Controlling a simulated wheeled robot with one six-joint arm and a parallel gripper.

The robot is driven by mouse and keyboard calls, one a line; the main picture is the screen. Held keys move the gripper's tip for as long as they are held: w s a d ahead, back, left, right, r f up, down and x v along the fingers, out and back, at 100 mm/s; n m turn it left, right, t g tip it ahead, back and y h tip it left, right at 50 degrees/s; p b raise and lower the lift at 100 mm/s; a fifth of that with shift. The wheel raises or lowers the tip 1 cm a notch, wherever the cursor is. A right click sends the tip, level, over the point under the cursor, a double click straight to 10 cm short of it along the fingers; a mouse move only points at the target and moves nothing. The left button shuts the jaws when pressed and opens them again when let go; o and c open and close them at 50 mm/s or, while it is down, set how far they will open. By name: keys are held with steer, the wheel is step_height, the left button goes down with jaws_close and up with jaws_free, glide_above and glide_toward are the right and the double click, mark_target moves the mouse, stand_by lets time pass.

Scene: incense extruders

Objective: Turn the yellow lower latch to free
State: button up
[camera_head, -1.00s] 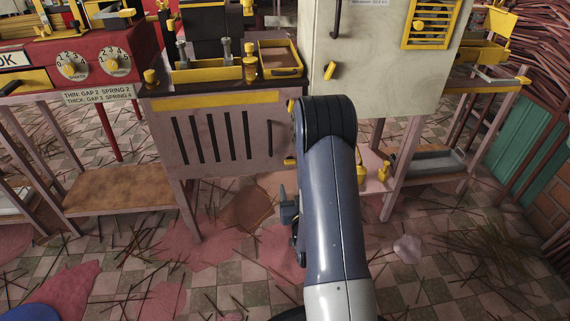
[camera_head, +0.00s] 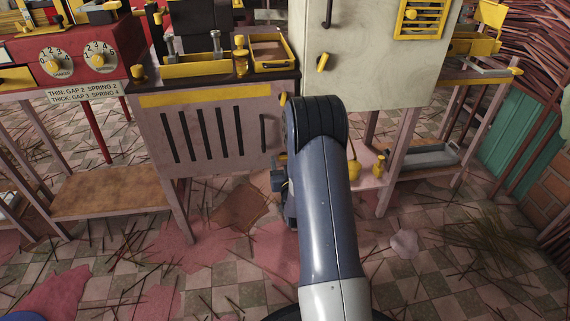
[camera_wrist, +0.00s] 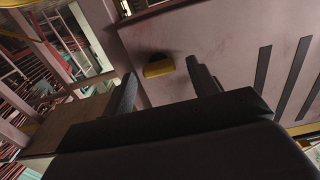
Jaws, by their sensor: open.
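The yellow lower latch (camera_wrist: 158,68) shows in the wrist view as a short yellow bar on the pale pink cabinet door (camera_wrist: 215,50). It lies ahead of my gripper (camera_wrist: 161,74), between the two dark fingers as seen from the wrist. The fingers are spread and hold nothing. I cannot tell the exact gap to the latch. In the head view the lower latch (camera_head: 281,160) is a small yellow patch at the door's right edge, partly hidden by my arm. My gripper (camera_head: 278,181) is just below it there, mostly hidden.
A yellow upper latch (camera_head: 283,98) is at the door's top right corner. A dark vertical handle (camera_head: 263,132) stands left of my arm. A pale cabinet (camera_head: 365,65) is above right. A low shelf (camera_head: 370,172) with yellow items is right of my arm.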

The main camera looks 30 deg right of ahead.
steer(key=c, duration=1)
steer(key=shift+n, duration=0.4)
steer(key=n, duration=0.5)
steer(key=shift+w+a+n, duration=0.1)
steer(key=shift+n, duration=0.2)
steer(key=n, duration=0.5)
steer(key=shift+a+f+n, duration=0.1)
steer(key=shift+n, duration=0.3)
steer(key=o, duration=1)
